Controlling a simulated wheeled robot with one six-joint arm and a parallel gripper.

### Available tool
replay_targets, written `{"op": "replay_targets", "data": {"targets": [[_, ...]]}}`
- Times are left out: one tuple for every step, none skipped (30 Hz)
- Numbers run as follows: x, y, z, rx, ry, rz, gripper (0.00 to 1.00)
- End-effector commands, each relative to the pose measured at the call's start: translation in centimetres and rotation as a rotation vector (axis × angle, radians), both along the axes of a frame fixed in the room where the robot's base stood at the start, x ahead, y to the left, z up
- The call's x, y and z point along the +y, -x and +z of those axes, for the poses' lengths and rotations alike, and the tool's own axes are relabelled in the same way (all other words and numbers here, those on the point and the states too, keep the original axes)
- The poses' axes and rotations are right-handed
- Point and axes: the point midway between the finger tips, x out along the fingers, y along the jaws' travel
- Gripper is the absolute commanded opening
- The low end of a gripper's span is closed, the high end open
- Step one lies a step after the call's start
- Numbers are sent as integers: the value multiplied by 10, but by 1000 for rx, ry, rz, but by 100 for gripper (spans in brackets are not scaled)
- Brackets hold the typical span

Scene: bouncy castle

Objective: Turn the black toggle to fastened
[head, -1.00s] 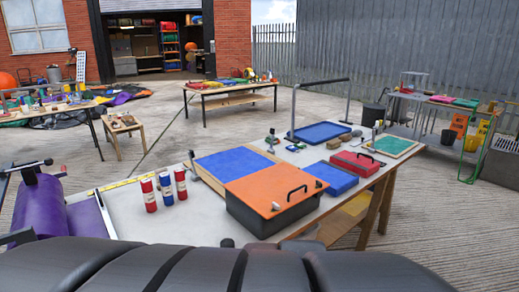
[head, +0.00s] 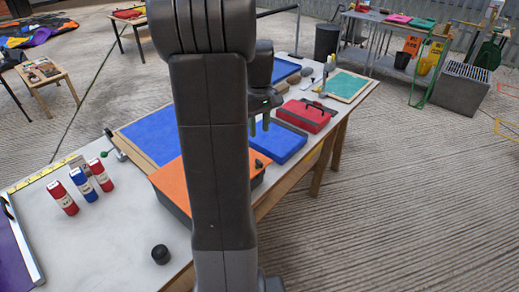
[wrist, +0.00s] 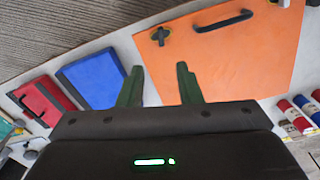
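In the head view my gripper (head: 259,125) hangs over the table, above and apart from the lid.
A blue case (head: 277,143) and a red case (head: 307,115) stand right of the orange-lidded box. Red and blue cans (head: 82,184) and a black knob (head: 160,254) are on the white tabletop (head: 115,225) at left.

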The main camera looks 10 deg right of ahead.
Motion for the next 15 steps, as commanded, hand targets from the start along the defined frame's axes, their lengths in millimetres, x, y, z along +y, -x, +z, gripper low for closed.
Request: {"op": "replay_targets", "data": {"targets": [[0, 1, -8, 4, -1, 0, 32], [0, 1, -13, 5, -1, -1, 32], [0, 1, -20, 4, 0, -1, 32], [0, 1, -26, 5, -1, -1, 32], [0, 1, -33, 6, -1, -1, 32], [0, 2, -41, 6, -1, -1, 32], [0, 2, -48, 6, -1, -1, 32], [0, 2, -55, 6, -1, -2, 32], [0, 2, -64, 6, -1, -2, 32], [0, 2, -70, 6, -1, -2, 32], [0, 2, -76, 5, -1, -2, 32], [1, 2, -84, 6, -1, -2, 32], [0, 2, -90, 5, -1, -2, 32], [1, 2, -95, 5, -1, -2, 32], [1, 2, -102, 4, -1, -2, 32]]}}
